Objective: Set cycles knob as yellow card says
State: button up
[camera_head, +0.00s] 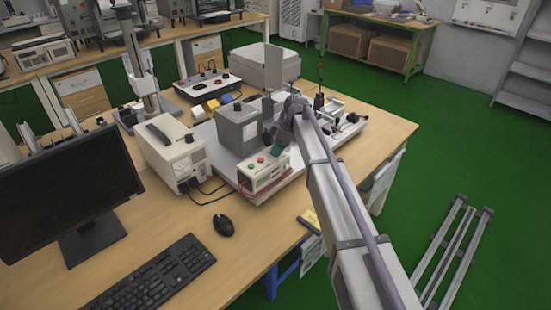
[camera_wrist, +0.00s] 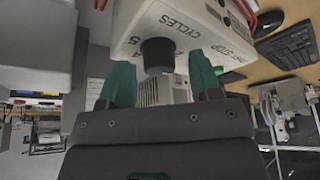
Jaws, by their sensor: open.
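The control box (camera_head: 262,183) is white and sits at the front of a light base plate on the wooden bench. In the wrist view, its face (camera_wrist: 195,30) is lettered CYCLES and START/STOP, with small digits beside the black cycles knob (camera_wrist: 157,54). My gripper (camera_wrist: 160,65) is open, with one teal finger on each side of the knob. I cannot tell whether the fingers touch it, and its pointer setting is not readable. In the head view, my gripper (camera_head: 277,147) is over the box and hides the knob. A small yellow item (camera_head: 311,217) shows at the bench's front edge; I cannot read it.
A grey box (camera_head: 239,128) stands just behind the control box. A cream power supply (camera_head: 172,150) is to its left, with dark cables. A mouse (camera_head: 223,225), keyboard (camera_head: 150,280) and monitor (camera_head: 68,190) occupy the bench's left front.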

jog(key=shift+f, duration=0.2)
jog(key=shift+a, duration=0.1)
jog(key=c, duration=0.9)
